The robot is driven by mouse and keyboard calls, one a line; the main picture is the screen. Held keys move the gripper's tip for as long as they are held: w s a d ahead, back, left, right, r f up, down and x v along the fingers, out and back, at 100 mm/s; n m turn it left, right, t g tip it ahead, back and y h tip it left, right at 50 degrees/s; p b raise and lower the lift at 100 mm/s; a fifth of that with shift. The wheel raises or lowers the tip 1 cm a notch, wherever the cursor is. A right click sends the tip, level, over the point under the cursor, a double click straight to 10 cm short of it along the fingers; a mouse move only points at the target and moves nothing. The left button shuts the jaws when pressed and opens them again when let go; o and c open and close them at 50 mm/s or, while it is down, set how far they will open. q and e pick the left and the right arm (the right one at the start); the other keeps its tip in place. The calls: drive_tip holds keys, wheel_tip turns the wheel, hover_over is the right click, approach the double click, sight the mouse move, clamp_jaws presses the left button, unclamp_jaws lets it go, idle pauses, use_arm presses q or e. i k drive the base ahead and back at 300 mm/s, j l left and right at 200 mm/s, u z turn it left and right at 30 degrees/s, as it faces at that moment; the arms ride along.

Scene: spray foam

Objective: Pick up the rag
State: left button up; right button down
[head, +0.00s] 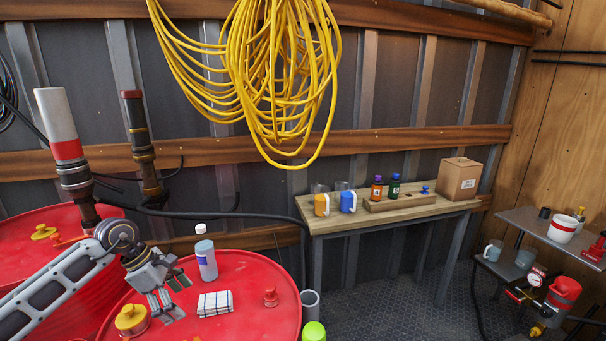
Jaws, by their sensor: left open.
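The rag (215,304), white with a dark check and folded into a small block, lies on top of the front red drum (258,318). My left gripper (176,300) is open and empty above the drum, just left of the rag and apart from it in the picture. Its arm comes in from the lower left. My right gripper is not in view.
On the same drum stand a bottle with a white cap (206,261) behind the rag, a yellow cap (131,319) to the left and a red cap (271,298) to the right. A wooden table (330,221) with mugs, bottles and a box stands at the back.

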sight(216, 303)
drive_tip(key=k, duration=1.2)
